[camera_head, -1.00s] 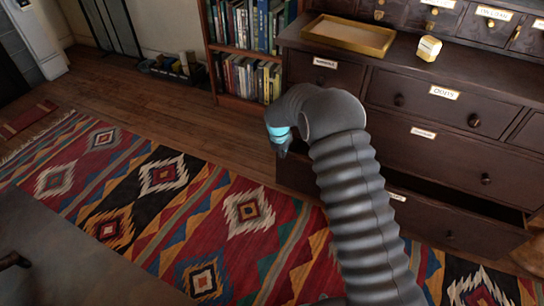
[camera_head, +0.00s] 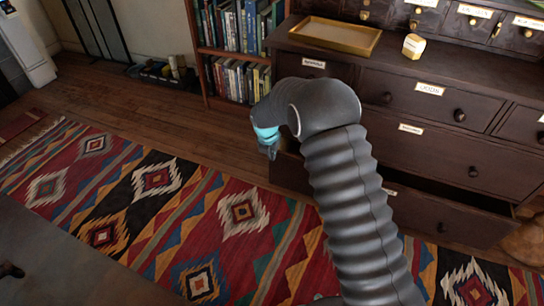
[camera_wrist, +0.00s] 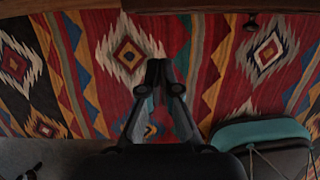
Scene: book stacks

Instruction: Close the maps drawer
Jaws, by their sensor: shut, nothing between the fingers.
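The bottom drawer (camera_head: 425,212) of the dark wooden cabinet stands pulled out, with its dark inside showing above the front panel. I take it for the maps drawer, but its label is mostly hidden behind my arm. My arm crosses in front of the drawer's left part. My gripper (camera_head: 269,150) is shut and empty, pointing down at the cabinet's left front, above the rug. In the wrist view my gripper's fingertips (camera_wrist: 160,68) are together over the patterned rug.
A patterned rug (camera_head: 160,180) covers the floor in front of the cabinet (camera_head: 420,145). The drawers above look shut. A tray (camera_head: 337,36) and a small pale yellow block (camera_head: 414,46) sit on the cabinet's ledge. A bookcase (camera_head: 232,55) stands to the left.

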